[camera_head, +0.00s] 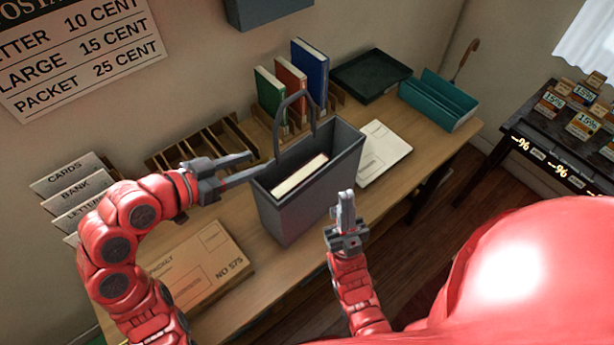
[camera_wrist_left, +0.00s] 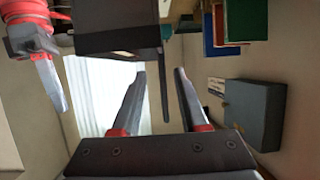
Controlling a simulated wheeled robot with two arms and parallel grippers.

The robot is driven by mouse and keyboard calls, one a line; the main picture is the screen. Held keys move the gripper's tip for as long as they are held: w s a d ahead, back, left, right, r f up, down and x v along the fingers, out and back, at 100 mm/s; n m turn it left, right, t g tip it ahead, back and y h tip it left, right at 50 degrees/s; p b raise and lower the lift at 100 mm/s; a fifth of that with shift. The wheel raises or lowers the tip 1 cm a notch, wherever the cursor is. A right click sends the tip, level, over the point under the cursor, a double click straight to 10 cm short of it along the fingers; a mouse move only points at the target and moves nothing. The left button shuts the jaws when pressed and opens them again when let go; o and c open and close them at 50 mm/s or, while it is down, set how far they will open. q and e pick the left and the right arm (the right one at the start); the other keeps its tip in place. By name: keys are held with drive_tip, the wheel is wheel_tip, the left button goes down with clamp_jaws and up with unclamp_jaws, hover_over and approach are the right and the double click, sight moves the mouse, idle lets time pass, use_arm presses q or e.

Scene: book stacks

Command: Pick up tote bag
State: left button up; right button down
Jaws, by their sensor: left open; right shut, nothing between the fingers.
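The tote bag (camera_head: 292,212) is a grey, open-topped bag standing upright on the wooden desk, with a pale book (camera_head: 299,175) inside. Its dark handle (camera_head: 278,127) stands up in an arch above the opening. My left gripper (camera_head: 254,164) is open and empty, just left of the bag near its rim and below the handle's top. In the left wrist view the bag (camera_wrist_left: 112,32) is at the top, and the handle (camera_wrist_left: 166,85) shows as a dark bar between the fingers in the picture; I cannot tell its depth. My right gripper (camera_head: 346,208) is shut and empty, right of the bag.
Upright green, red and blue books (camera_head: 310,70) stand behind the bag. A wooden sorter (camera_head: 200,143) is at the back left, a parcel (camera_head: 195,270) in front left. White envelopes (camera_head: 383,150), a dark tray (camera_head: 370,75) and a teal box (camera_head: 438,100) lie to the right.

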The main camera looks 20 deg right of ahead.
sight(276, 155)
use_arm(q)
drive_tip(key=p+x, duration=0.2)
drive_tip(key=x, duration=0.6)
drive_tip(key=shift+d+f, duration=0.1)
drive_tip(key=shift+d, duration=0.1)
drive_tip(key=shift+w+d+p, duration=0.2)
drive_tip(key=shift+d+p, duration=0.15)
drive_tip(key=shift+p, duration=0.15)
drive_tip(key=p+x, duration=0.2)
drive_tip(key=x, duration=0.2)
drive_tip(key=shift+w, duration=0.2)
drive_tip(key=shift+w+d+f, duration=0.1)
drive_tip(key=shift+d+f, duration=0.1)
drive_tip(key=shift+d, duration=0.05)
drive_tip(key=shift+c, duration=0.2)
clamp_jaws()
